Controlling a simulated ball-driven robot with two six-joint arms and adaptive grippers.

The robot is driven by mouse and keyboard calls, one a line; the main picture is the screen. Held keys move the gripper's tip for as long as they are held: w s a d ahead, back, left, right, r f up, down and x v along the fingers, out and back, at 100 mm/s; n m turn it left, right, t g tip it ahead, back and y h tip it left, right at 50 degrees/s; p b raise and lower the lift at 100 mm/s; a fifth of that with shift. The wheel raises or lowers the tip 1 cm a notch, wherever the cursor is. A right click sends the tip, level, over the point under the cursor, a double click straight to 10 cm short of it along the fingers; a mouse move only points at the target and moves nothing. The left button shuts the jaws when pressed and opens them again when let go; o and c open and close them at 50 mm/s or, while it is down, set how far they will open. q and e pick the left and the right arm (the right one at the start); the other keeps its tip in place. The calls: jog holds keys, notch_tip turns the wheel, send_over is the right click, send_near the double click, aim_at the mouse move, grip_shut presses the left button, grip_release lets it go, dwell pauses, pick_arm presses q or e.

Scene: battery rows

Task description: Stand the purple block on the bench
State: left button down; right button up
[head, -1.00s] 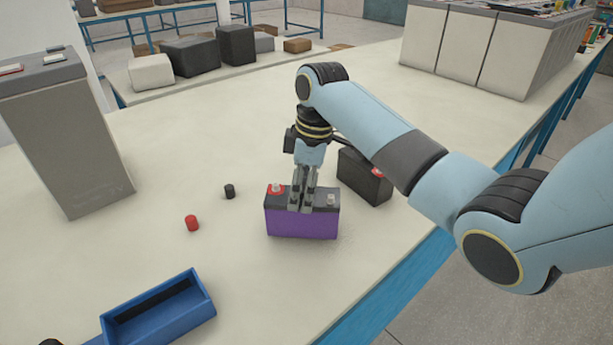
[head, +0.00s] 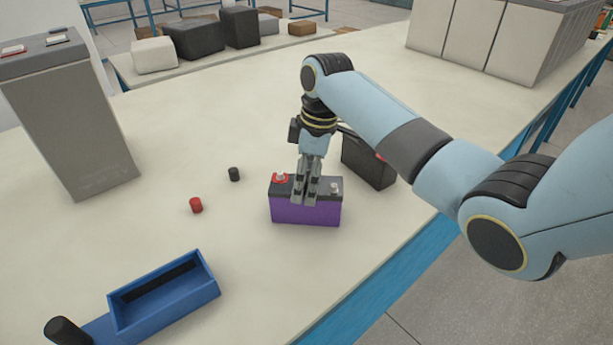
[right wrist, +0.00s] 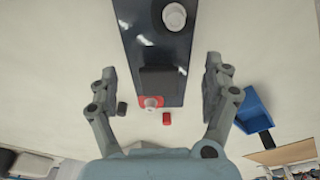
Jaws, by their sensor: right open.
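The purple block (head: 306,210) is a battery with a black top, a red-ringed terminal at its left and a bare terminal at its right. It stands upright on the pale bench (head: 120,235). My right gripper (head: 305,194) is open just above the top of the block. In the right wrist view the dark top of the block (right wrist: 158,90) lies between the two spread fingers (right wrist: 162,85), with a gap on each side. I cannot tell whether any finger touches it. My left gripper is not in view.
A black battery (head: 365,165) stands close behind the block. A red cap (head: 196,205) and a black cap (head: 234,174) lie to its left. A blue tray (head: 215,290) is at front left, a tall grey battery (head: 75,130) at left.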

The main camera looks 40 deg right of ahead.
notch_tip(320, 180, up, 12)
jog(key=s+d, duration=0.1)
jog(key=shift+d, duration=0.15)
jog(key=shift+s, duration=0.1)
dwell(0.4)
